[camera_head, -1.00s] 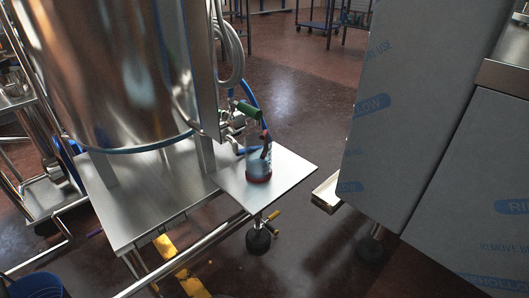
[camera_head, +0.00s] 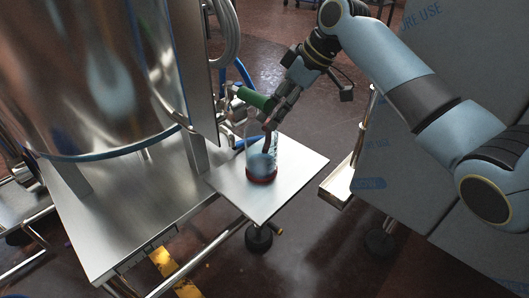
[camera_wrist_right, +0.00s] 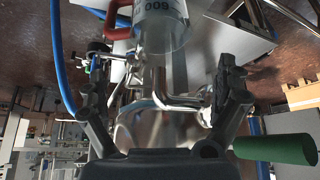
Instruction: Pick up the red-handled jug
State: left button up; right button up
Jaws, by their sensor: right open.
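The red-handled jug (camera_head: 262,160) is clear with a red base and stands upright on a small metal shelf (camera_head: 300,162) in the head view. My left gripper is not in view.
A large steel tank (camera_head: 90,70) stands left of the shelf. A green-handled valve (camera_head: 252,98) and blue hose are close behind the jug. A film-wrapped steel cabinet (camera_head: 430,130) stands at the right, with a small ledge (camera_head: 337,185) beside it.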

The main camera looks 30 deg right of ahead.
aim_at(261, 132)
jog(key=x, duration=0.3)
jog(key=shift+f+b, duration=0.25)
jog(key=shift+b, duration=0.15)
jog(key=shift+w+a+f, duration=0.1)
jog(key=shift+f, duration=0.1)
jog(key=b+x, duration=0.1)
jog(key=x, duration=0.1)
jog(key=b+x, duration=0.1)
jog(key=x, duration=0.1)
jog(key=shift+f, duration=0.5)
jog(key=shift+r, duration=0.1)
jog(key=shift+c, duration=0.3)
jog(key=c, duration=0.5)
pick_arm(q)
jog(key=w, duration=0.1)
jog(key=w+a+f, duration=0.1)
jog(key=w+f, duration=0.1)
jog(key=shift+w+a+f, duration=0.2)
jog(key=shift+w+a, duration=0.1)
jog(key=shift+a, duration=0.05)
pick_arm(e)
jog(key=c, duration=1.1)
